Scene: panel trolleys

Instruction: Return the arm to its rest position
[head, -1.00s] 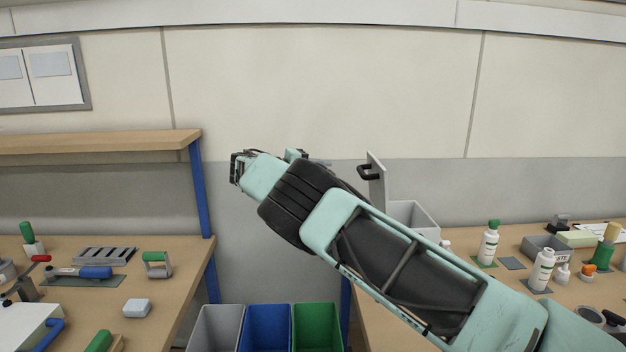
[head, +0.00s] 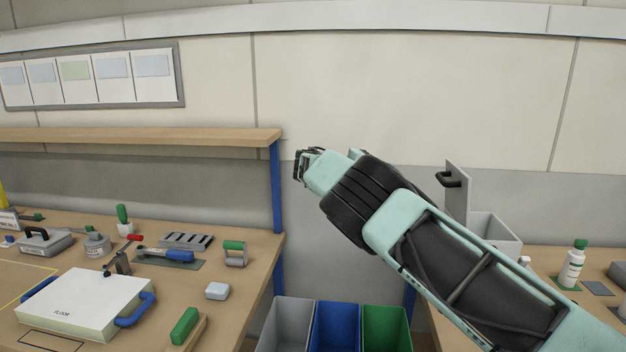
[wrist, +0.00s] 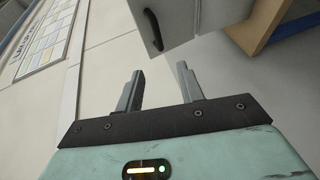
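My arm reaches from the lower right up toward the middle of the head view, raised in front of the wall. My gripper (head: 306,165) is at its far end, above the gap between the two benches. In the wrist view my gripper (wrist: 160,88) shows two grey fingers well apart with nothing between them. It is open and touches nothing that I can see.
A grey panel with a black handle (head: 456,190) stands by a grey bin right of my gripper. Grey, blue and green bins (head: 335,325) stand below. The left bench (head: 240,262) holds tools and a white case (head: 88,300).

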